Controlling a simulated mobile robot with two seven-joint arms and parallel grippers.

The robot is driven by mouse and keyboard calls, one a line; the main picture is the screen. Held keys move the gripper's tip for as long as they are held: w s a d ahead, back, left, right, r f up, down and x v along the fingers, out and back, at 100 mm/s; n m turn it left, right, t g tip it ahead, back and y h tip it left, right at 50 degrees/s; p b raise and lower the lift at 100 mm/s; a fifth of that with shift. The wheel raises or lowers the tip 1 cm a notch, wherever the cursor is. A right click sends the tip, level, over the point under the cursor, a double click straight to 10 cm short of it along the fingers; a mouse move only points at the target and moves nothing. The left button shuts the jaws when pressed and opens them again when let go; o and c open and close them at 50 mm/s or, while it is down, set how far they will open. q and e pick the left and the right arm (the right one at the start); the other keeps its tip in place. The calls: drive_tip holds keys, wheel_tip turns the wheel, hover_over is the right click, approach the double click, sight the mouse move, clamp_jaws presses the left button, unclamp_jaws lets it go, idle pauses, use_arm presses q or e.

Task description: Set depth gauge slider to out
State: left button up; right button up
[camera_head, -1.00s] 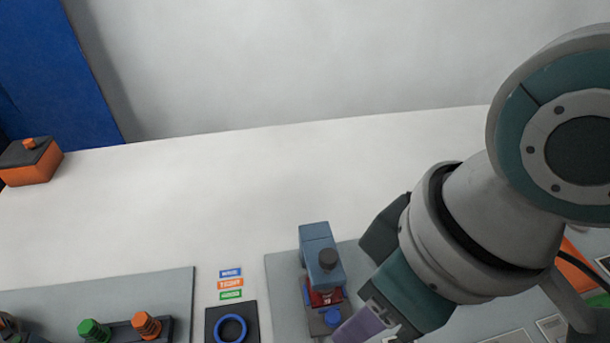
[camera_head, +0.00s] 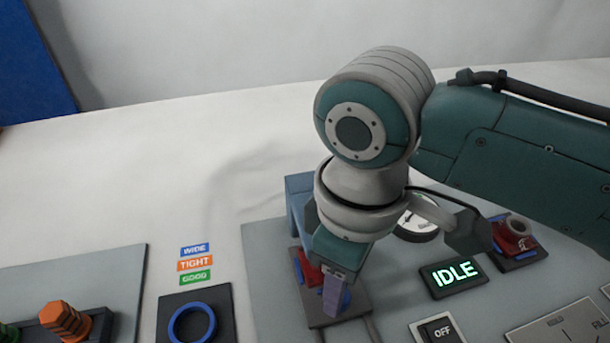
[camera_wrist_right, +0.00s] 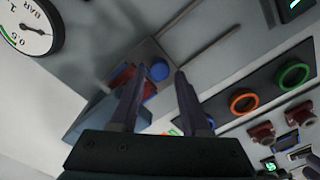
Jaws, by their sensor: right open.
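My right gripper (camera_head: 333,298) is open and points down over a small fixture with a blue-grey upright (camera_head: 298,197), a red block (camera_head: 308,268) and a dark base (camera_head: 354,302). In the right wrist view its two fingers (camera_wrist_right: 160,80) stand apart, with a round blue knob (camera_wrist_right: 158,70) showing between their tips. The red block (camera_wrist_right: 122,75) lies beside the left finger there. I cannot tell whether the fingers touch the knob. No part is legibly marked as the depth gauge slider, and my gripper hides much of the fixture. My left gripper is out of view.
To the right are a lit IDLE display (camera_head: 453,274), a partly hidden round dial (camera_head: 418,222), an OFF switch (camera_head: 437,330) and a red part with a grey ring (camera_head: 513,235). A blue ring (camera_head: 192,323) and orange peg (camera_head: 65,320) lie left. The back bench is clear.

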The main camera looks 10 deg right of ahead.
drive_tip(key=shift+f, duration=1.35)
clamp_jaws()
idle(0.4)
